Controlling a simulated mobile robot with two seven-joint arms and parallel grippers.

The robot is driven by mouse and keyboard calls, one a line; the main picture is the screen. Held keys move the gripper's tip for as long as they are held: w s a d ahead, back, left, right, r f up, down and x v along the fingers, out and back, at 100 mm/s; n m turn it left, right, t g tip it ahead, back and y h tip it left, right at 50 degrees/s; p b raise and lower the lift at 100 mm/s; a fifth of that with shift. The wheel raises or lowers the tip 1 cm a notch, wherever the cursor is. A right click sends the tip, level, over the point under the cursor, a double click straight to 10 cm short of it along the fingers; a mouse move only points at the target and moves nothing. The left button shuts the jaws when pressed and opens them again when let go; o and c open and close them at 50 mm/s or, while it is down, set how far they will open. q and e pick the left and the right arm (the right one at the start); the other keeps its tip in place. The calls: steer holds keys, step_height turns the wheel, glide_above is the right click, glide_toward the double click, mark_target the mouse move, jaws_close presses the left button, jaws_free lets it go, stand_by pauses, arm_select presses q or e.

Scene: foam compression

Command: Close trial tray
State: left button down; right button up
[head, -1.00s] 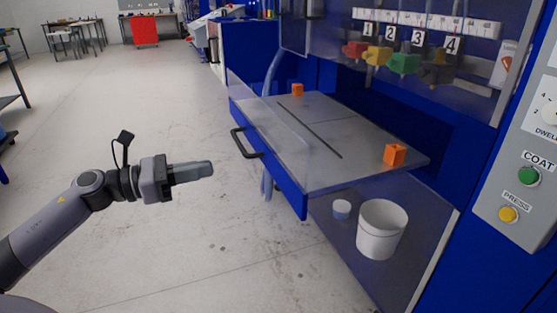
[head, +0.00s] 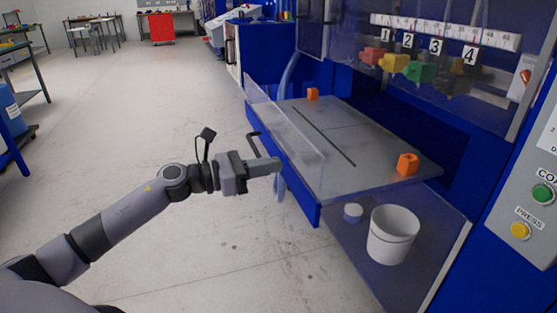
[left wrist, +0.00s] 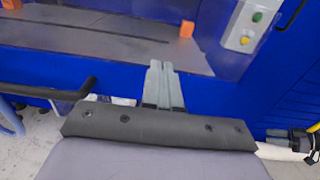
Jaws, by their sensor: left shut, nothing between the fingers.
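The trial tray (head: 365,170) is a grey drawer with a blue front, pulled out of the blue machine. Its black handle (head: 254,143) is on the front, partly hidden behind my gripper in the head view. The handle also shows at the left of the left wrist view (left wrist: 78,92). Two orange blocks lie on the tray, one near (head: 407,164) and one far (head: 313,94). My left gripper (head: 279,164) is shut and empty, its fingertips close to the blue front, beside the handle. Whether they touch the front I cannot tell.
A clear panel (head: 285,120) stands along the tray's front edge. A white bucket (head: 393,235) and a small white-and-blue container (head: 353,212) are below the tray. A control panel (head: 530,205) stands at right.

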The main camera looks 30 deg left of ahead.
arm_select(q)
steer(key=shift+x, duration=1.15)
arm_select(e)
steer(key=shift+s+d, duration=0.15)
steer(key=shift+s, duration=0.1)
